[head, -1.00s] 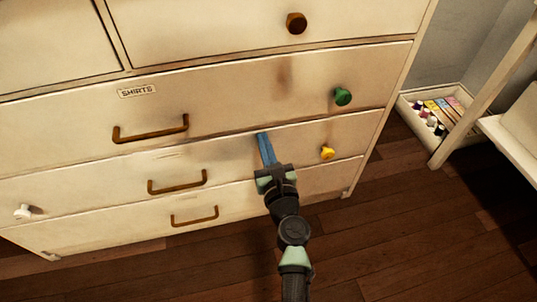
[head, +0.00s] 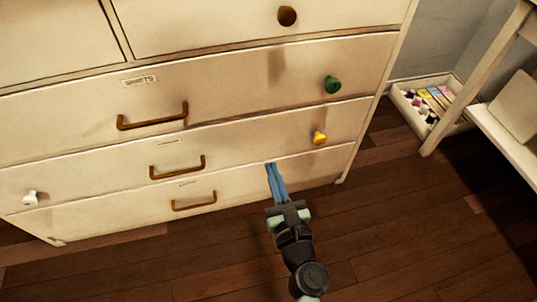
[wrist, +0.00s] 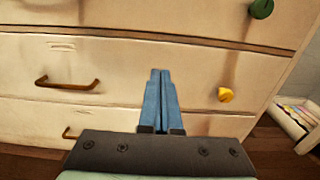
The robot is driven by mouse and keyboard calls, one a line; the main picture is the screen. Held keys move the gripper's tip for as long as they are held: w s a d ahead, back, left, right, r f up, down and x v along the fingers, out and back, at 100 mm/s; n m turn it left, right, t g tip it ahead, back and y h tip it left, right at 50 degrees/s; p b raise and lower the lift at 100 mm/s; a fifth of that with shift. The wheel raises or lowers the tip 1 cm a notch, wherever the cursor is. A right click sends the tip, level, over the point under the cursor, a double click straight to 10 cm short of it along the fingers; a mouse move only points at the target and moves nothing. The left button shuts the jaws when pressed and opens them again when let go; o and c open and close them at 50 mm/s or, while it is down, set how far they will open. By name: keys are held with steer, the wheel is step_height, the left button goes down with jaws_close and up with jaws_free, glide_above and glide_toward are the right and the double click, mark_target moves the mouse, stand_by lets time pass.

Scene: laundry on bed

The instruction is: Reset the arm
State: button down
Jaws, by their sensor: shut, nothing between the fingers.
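My gripper (head: 271,166) is in front of the lower part of a cream dresser (head: 240,120) in the head view. Its two blue fingers are together with nothing between them. In the wrist view my gripper (wrist: 160,74) points toward the dresser front, left of the yellow knob (wrist: 225,95). My arm comes up from the bottom of the head view. I cannot tell the exact gap between the fingertips and the dresser.
The dresser has brown bar handles (head: 152,117), a green knob (head: 332,85), a yellow knob (head: 320,138) and a white knob (head: 31,198). A tray of small items (head: 408,94) sits on the floor at right beside a white-legged stand (head: 478,78). Wooden floor (head: 410,230) is open at lower right.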

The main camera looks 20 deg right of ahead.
steer(key=shift+s, duration=0.4)
